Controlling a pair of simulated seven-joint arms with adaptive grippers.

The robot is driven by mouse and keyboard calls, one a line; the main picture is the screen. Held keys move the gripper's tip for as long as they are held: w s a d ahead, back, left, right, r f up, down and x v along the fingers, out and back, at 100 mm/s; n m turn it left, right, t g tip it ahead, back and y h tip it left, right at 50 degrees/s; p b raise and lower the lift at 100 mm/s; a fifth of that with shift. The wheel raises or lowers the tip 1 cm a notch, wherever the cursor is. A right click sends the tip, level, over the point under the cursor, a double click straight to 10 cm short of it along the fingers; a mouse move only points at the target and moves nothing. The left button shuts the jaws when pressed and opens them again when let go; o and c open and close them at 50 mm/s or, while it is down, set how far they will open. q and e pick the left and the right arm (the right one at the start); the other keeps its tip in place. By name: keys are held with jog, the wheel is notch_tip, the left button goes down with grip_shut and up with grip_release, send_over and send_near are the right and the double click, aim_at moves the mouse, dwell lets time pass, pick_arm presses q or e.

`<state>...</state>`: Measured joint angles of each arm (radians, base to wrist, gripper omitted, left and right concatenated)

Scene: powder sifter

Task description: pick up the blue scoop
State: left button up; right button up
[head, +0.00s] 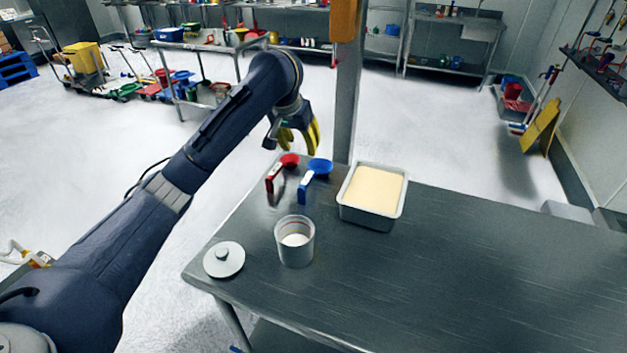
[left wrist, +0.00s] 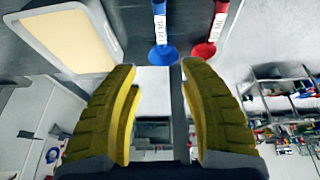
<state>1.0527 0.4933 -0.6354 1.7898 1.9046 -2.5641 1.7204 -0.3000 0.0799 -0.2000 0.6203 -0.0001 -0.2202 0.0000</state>
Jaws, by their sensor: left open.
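The blue scoop (head: 318,170) lies on the steel table (head: 470,270), its labelled handle pointing toward the near side. A red scoop (head: 285,164) lies just left of it. My left gripper (head: 301,146) has yellow fingers and hangs above the far edge of the table, just beyond the scoops. In the left wrist view the left gripper (left wrist: 160,85) is open and empty. The blue scoop (left wrist: 161,50) shows there beyond the fingertips, roughly centred between them, with the red scoop (left wrist: 203,48) to its right. My right gripper is not in view.
A metal pan of pale powder (head: 373,220) stands right of the blue scoop. A clear cup with white contents (head: 294,252) and a round white lid (head: 224,259) sit nearer. A post (head: 346,110) rises behind the table. The table's right side is clear.

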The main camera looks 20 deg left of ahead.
pick_arm(q)
send_near(310, 174)
jog(key=shift+s+d+r, duration=0.1)
jog(key=shift+d, duration=0.1)
jog(key=shift+w, duration=0.2)
jog(key=shift+w+d+f, duration=0.1)
jog(key=shift+w+f, duration=0.05)
jog(key=shift+f, duration=0.1)
jog(key=shift+w+f, duration=0.15)
jog(key=shift+f, duration=0.85)
jog(key=shift+a+x, duration=0.15)
jog(key=shift+x, duration=1.95)
jog(key=shift+a+x, duration=0.15)
jog(key=shift+x, duration=2)
jog(key=shift+c, duration=0.2)
grip_shut()
